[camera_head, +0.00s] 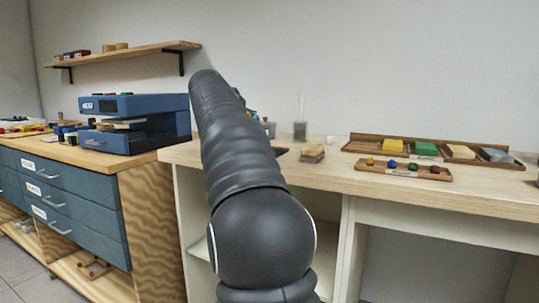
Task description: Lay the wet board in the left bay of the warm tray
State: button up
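My dark arm rises through the middle of the picture and hides what is behind it. My gripper is not visible; only a small bit of something dark and teal shows beside the arm, and I cannot tell what it is. I cannot pick out a wet board or a tray marked as warm. A blue machine labelled HEAT (130,103) stands on the left bench, with a pale slab (122,124) in its opening. A small stack of wooden pieces (313,151) lies on the right counter, just right of my arm.
A long wooden tray (349,146) holds yellow, green, tan and grey blocks at the back right. A smaller rack (380,172) with coloured balls lies before it. A glass jar (300,131) stands near the wall. The right counter's front (400,190) is clear.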

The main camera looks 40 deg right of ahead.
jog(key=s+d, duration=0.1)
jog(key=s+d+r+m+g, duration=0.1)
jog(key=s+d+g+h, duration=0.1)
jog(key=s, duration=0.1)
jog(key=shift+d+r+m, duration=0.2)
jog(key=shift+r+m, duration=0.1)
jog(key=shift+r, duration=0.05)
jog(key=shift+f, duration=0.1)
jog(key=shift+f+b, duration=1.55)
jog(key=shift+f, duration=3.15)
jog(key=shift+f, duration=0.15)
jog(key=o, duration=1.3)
